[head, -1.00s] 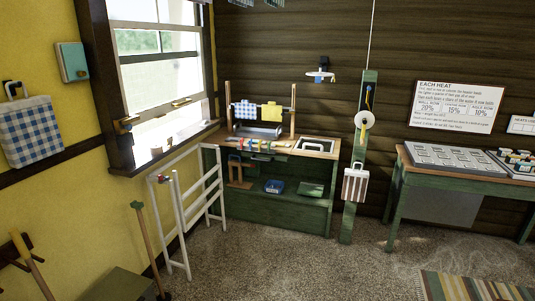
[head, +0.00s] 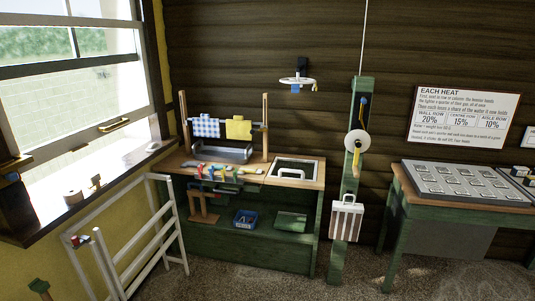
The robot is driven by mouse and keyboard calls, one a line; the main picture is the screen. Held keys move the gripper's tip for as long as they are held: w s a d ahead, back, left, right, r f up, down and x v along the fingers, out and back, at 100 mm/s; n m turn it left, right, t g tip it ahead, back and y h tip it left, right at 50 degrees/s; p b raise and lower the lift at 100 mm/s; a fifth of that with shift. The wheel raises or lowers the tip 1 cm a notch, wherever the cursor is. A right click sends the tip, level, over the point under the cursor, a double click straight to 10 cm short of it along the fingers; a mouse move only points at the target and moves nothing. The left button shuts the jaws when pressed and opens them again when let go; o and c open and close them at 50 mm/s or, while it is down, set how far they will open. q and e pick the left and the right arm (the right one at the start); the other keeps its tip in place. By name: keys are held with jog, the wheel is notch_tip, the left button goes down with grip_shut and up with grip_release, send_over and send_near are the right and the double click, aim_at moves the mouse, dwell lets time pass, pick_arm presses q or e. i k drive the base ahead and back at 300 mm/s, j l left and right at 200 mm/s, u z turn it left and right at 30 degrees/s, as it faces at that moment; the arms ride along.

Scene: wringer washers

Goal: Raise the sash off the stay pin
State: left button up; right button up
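The sash window (head: 82,75) fills the upper left of the head view. Its lower sash has a brass handle (head: 115,125) on the bottom rail. The lower rail appears raised above the sill (head: 85,195), with a bright gap beneath. Small objects, among them a round tan piece (head: 73,197) and a small brown piece (head: 96,182), stand on the sill. I cannot make out for sure which part is the stay pin. Neither of my grippers shows in the view.
A white folding rack (head: 150,235) stands below the window, in front of the green workbench (head: 250,245). A green post (head: 345,220) with a striped bag stands right of the bench. A green table (head: 400,210) is at the right. Floor shows between post and table.

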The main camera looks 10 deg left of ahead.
aim_at(27, 159)
jog(key=i+l+u, duration=0.1)
jog(key=i+u, duration=0.15)
jog(key=i, duration=0.3)
jog(key=i+l+u, duration=0.25)
jog(key=i, duration=0.35)
